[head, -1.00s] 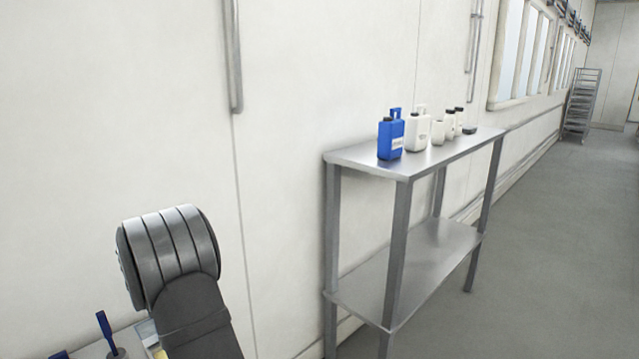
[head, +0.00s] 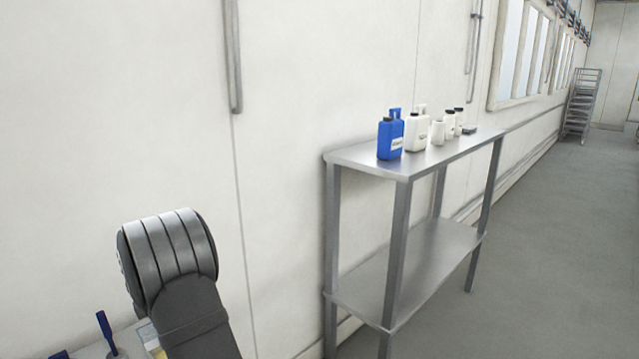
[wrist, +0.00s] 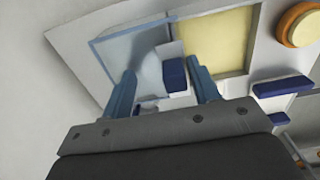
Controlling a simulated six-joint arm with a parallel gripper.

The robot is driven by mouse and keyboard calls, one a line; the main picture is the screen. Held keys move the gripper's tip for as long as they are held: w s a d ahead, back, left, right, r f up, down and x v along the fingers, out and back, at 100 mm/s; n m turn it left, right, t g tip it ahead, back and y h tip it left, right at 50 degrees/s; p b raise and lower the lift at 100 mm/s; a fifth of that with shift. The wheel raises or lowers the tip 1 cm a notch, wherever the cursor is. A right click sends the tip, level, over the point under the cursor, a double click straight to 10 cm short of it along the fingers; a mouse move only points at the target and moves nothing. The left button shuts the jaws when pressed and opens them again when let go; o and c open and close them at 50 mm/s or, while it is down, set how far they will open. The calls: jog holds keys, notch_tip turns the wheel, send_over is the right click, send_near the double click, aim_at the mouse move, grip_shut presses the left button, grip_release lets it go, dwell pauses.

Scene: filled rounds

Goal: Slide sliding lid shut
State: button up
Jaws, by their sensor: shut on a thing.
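In the wrist view, a translucent pale blue sliding lid (wrist: 125,48) lies beside an open, pale yellow compartment (wrist: 215,45). A dark blue block (wrist: 174,76), which looks like the lid's handle, is near the edge between them. My gripper (wrist: 160,68) has its two blue fingers on either side of this block and is shut on the lid's handle. The exact contact is hard to make out. The yellow compartment is largely uncovered. In the head view my gripper and the lid are hidden behind or below my arm.
In the wrist view an orange-rimmed round thing (wrist: 298,24) and a blue bar (wrist: 282,86) lie right of the compartment. In the head view a steel table (head: 360,160) holds a blue canister (head: 390,138) and white containers (head: 417,133). A blue upright tool (head: 105,330) stands at lower left.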

jog(key=shift+s+d+f, duration=0.25)
jog(key=shift+f, duration=0.3)
jog(key=shift+s+d, duration=2.9)
jog(key=o, duration=0.9)
jog(key=shift+r, duration=0.1)
notch_tip(320, 180, up, 7)
jog(key=shift+w+a+r, duration=0.15)
